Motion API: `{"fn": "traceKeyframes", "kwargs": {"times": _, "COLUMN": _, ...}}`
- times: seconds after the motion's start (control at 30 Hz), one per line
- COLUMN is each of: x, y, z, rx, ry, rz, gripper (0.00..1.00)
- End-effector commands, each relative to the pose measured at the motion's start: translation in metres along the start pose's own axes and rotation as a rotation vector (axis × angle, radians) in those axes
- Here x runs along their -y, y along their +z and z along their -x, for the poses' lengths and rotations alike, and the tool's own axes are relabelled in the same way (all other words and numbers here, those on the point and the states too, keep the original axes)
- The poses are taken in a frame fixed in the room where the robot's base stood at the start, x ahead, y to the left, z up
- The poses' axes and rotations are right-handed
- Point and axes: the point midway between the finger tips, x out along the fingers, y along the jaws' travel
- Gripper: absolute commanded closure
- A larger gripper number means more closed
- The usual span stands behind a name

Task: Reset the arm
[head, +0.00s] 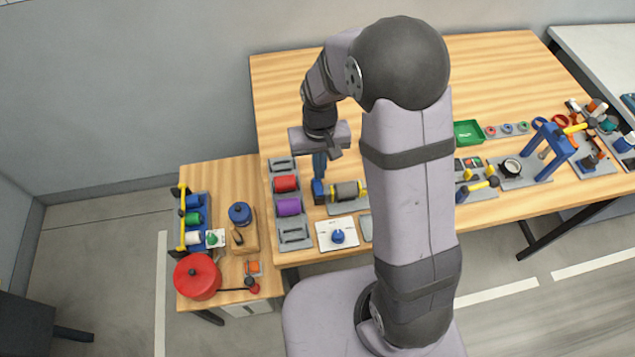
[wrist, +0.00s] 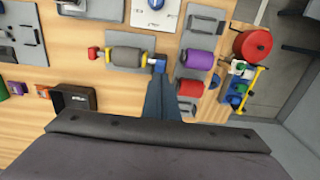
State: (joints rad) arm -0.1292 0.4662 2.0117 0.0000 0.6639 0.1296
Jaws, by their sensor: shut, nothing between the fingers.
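My gripper (head: 319,168) hangs pointing down over the left part of the wooden table (head: 285,75), with its narrow blue-grey fingers together and nothing between them. In the wrist view the closed fingers (wrist: 158,85) reach up the picture, their tips close to the blue end block of a grey roller (wrist: 127,57) on a grey plate. I cannot tell whether the tips touch that block. The roller, with yellow ends, also shows in the head view (head: 347,190), right of the fingers. My arm hides part of the table's middle.
A grey rack holds a red roll (head: 285,184) and a purple roll (head: 288,207) left of the fingers. A white plate with a blue knob (head: 337,236) lies in front. A red pot (head: 197,276) stands on the lower side table. The table's back left is clear.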

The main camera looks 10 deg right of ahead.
Motion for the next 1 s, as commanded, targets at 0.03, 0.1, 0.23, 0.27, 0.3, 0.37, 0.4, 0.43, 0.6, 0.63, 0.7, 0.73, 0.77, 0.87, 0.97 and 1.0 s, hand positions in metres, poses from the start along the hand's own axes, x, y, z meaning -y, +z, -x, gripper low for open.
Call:
{"fn": "traceKeyframes", "kwargs": {"times": 0.03, "x": 0.0, "y": 0.0, "z": 0.0, "rx": 0.0, "ry": 0.0, "rz": 0.0, "gripper": 1.0}}
{"fn": "traceKeyframes", "kwargs": {"times": 0.1, "x": 0.0, "y": 0.0, "z": 0.0, "rx": 0.0, "ry": 0.0, "rz": 0.0, "gripper": 1.0}}
{"fn": "traceKeyframes", "kwargs": {"times": 0.23, "x": 0.0, "y": 0.0, "z": 0.0, "rx": 0.0, "ry": 0.0, "rz": 0.0, "gripper": 1.0}}
{"fn": "traceKeyframes", "kwargs": {"times": 0.27, "x": 0.0, "y": 0.0, "z": 0.0, "rx": 0.0, "ry": 0.0, "rz": 0.0, "gripper": 1.0}}
{"fn": "traceKeyframes", "kwargs": {"times": 0.3, "x": 0.0, "y": 0.0, "z": 0.0, "rx": 0.0, "ry": 0.0, "rz": 0.012, "gripper": 1.0}}
{"fn": "traceKeyframes", "kwargs": {"times": 0.37, "x": 0.0, "y": 0.003, "z": 0.0, "rx": 0.01, "ry": 0.001, "rz": 0.042, "gripper": 1.0}}
{"fn": "traceKeyframes", "kwargs": {"times": 0.4, "x": -0.002, "y": 0.012, "z": -0.004, "rx": 0.032, "ry": 0.003, "rz": 0.059, "gripper": 1.0}}
{"fn": "traceKeyframes", "kwargs": {"times": 0.43, "x": -0.003, "y": 0.02, "z": -0.007, "rx": 0.05, "ry": 0.005, "rz": 0.066, "gripper": 1.0}}
{"fn": "traceKeyframes", "kwargs": {"times": 0.6, "x": -0.01, "y": 0.077, "z": -0.019, "rx": 0.165, "ry": 0.013, "rz": 0.105, "gripper": 1.0}}
{"fn": "traceKeyframes", "kwargs": {"times": 0.63, "x": -0.012, "y": 0.089, "z": -0.019, "rx": 0.184, "ry": 0.014, "rz": 0.112, "gripper": 1.0}}
{"fn": "traceKeyframes", "kwargs": {"times": 0.7, "x": -0.017, "y": 0.115, "z": -0.013, "rx": 0.209, "ry": 0.014, "rz": 0.119, "gripper": 1.0}}
{"fn": "traceKeyframes", "kwargs": {"times": 0.73, "x": -0.019, "y": 0.125, "z": -0.011, "rx": 0.216, "ry": 0.014, "rz": 0.118, "gripper": 1.0}}
{"fn": "traceKeyframes", "kwargs": {"times": 0.77, "x": -0.022, "y": 0.135, "z": -0.007, "rx": 0.219, "ry": 0.013, "rz": 0.117, "gripper": 1.0}}
{"fn": "traceKeyframes", "kwargs": {"times": 0.87, "x": -0.029, "y": 0.159, "z": 0.003, "rx": 0.21, "ry": 0.01, "rz": 0.102, "gripper": 1.0}}
{"fn": "traceKeyframes", "kwargs": {"times": 0.97, "x": -0.035, "y": 0.174, "z": 0.013, "rx": 0.177, "ry": 0.007, "rz": 0.079, "gripper": 1.0}}
{"fn": "traceKeyframes", "kwargs": {"times": 1.0, "x": -0.037, "y": 0.176, "z": 0.017, "rx": 0.157, "ry": 0.005, "rz": 0.07, "gripper": 1.0}}
